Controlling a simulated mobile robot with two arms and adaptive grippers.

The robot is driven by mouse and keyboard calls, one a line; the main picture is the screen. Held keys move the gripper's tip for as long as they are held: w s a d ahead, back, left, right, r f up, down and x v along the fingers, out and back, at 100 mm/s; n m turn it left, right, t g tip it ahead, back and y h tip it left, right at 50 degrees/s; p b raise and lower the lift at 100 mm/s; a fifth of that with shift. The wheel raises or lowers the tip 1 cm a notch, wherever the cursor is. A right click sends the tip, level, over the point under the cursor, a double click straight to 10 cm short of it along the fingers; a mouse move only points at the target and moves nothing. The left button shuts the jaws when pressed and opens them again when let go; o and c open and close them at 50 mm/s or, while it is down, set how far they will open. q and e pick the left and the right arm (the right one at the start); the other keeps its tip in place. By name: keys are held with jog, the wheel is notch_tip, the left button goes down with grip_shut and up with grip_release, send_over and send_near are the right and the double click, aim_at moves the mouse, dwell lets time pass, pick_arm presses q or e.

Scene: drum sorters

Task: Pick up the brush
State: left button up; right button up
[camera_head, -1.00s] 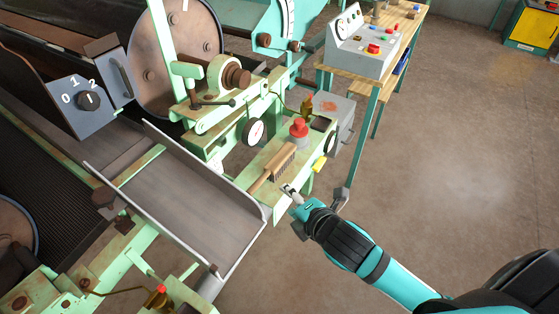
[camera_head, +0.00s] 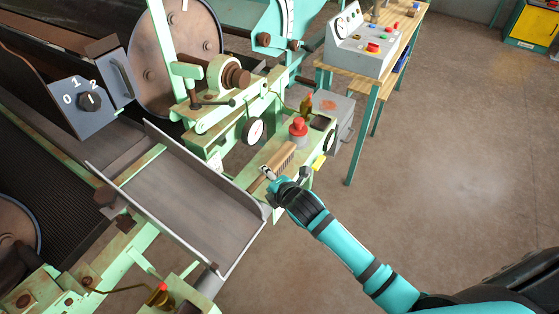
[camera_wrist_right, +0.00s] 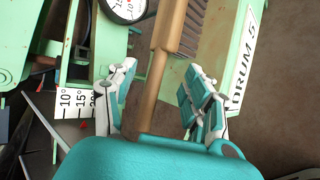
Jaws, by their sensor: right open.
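The brush (camera_head: 281,158) has a wooden handle and dark bristles. It lies on the green machine ledge (camera_head: 303,170), below the red button. My right gripper (camera_head: 267,173) is at the handle end of the brush. In the right wrist view, the brush handle (camera_wrist_right: 158,85) runs between the two open fingers of the right gripper (camera_wrist_right: 158,100). The bristles (camera_wrist_right: 192,28) are beyond the fingertips. There are gaps between the handle and both fingers. My left gripper is not in view.
A red mushroom button (camera_head: 298,127) and an amber bottle (camera_head: 307,105) stand behind the brush. A round dial (camera_head: 254,131) is to its left. A sloped metal tray (camera_head: 195,200) lies left of the gripper. Open floor (camera_head: 440,190) is on the right.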

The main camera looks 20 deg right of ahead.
jog(key=x, duration=0.2)
jog(key=shift+w+f, duration=0.15)
jog(key=shift+w, duration=0.1)
grip_shut()
